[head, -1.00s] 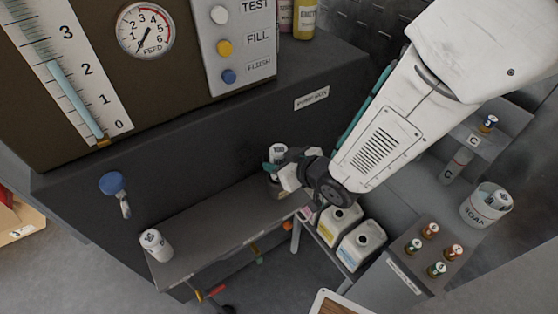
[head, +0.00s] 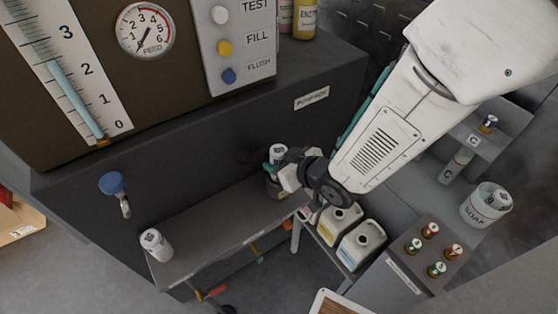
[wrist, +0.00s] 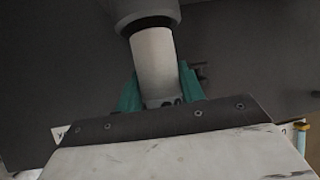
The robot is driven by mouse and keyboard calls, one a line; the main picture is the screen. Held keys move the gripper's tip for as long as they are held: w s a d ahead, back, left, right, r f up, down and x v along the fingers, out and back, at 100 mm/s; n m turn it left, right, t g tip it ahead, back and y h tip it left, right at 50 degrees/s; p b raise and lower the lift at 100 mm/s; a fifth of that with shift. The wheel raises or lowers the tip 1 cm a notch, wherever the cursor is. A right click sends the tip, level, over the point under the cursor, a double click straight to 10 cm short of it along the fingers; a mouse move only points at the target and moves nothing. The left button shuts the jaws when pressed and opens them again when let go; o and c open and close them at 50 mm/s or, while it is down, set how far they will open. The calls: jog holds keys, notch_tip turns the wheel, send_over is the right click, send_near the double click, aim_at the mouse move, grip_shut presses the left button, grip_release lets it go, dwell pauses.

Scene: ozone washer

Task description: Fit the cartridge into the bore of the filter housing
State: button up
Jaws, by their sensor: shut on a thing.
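A white cartridge with dark print on its end (head: 278,151) stands at the far right end of the grey bench. My gripper (head: 279,166) is shut on it with its teal fingers. In the wrist view the white cartridge (wrist: 154,62) shows between the teal fingertips (wrist: 159,92). Its far end meets a grey cylindrical housing (wrist: 138,8), with a black ring at the joint. The dark housing (head: 272,188) shows only partly below my gripper in the head view. I cannot tell how deep the cartridge sits in the bore.
Another white cartridge (head: 155,244) stands at the bench's near left end. A blue-knobbed valve (head: 112,183) sticks out of the dark cabinet wall. Two white jugs (head: 361,246) stand right of the bench. A tray with several small coloured-top fittings (head: 432,251) is at the right. The middle of the bench (head: 215,225) is clear.

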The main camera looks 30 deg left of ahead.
jog(key=shift+f, duration=0.2)
jog(key=shift+f, duration=0.35)
jog(key=shift+f, duration=1.15)
jog(key=shift+r, duration=1.55)
jog(key=shift+f, duration=1.65)
jog(key=o, duration=1.2)
jog(key=v, duration=0.7)
jog(key=shift+s+d+r, duration=0.1)
jog(key=shift+d+r, duration=0.1)
jog(key=shift+d, duration=0.1)
